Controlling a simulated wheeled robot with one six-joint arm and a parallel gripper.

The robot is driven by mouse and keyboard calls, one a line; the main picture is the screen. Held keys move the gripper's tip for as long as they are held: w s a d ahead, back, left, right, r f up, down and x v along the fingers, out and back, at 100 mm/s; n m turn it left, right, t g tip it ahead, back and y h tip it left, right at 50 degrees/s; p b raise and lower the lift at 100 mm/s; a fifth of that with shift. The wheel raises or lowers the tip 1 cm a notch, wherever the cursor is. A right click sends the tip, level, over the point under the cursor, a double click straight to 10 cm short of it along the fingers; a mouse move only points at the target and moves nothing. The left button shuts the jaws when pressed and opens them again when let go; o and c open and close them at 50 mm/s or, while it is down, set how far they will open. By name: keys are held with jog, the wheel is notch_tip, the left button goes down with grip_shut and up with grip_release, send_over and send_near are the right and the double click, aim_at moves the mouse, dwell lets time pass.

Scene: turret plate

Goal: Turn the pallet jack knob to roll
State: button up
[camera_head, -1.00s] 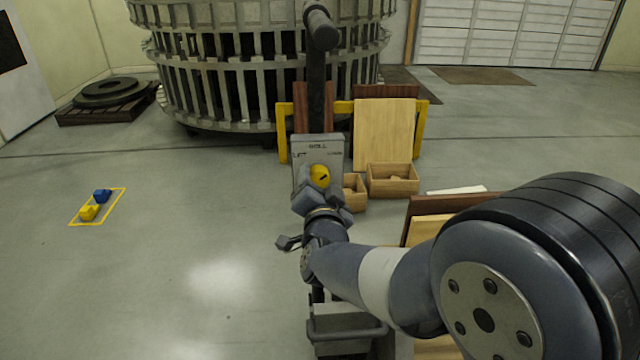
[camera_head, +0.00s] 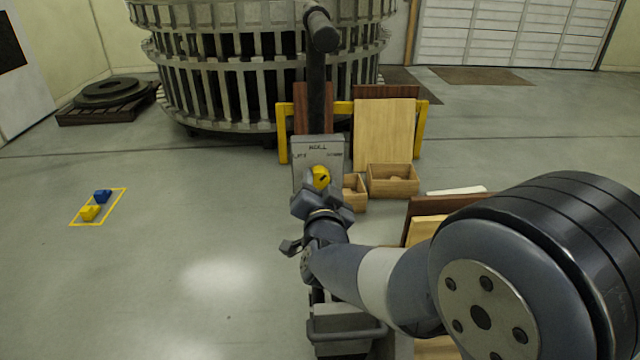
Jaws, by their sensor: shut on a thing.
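The pallet jack's yellow knob (camera_head: 321,177) sits on a grey plate (camera_head: 319,150) on the black handle column. The plate has the word ROLL at its top middle, LIFT at its left and a third label, too small to read surely, at its right. A dark mark shows on the knob's face, pointing roughly up and right. My gripper (camera_head: 314,186) is shut on the knob from the near side. Its fingers hide the knob's lower left part.
The jack's black handle (camera_head: 318,60) rises above the plate. Wooden bins (camera_head: 393,181) and leaning boards (camera_head: 385,135) stand behind to the right. A yellow-taped rectangle with yellow and blue pieces (camera_head: 90,212) lies on the left floor. The floor between is clear.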

jog(key=n, duration=0.4)
jog(key=shift+p, duration=0.4)
jog(key=shift+n+p, duration=0.45)
jog(key=shift+n, duration=1.65)
jog(key=o, duration=1)
jog(key=s+p, duration=0.1)
jog(key=s, duration=0.9)
jog(key=shift+s+a, duration=0.1)
jog(key=shift+s, duration=0.3)
jog(key=shift+f, duration=0.1)
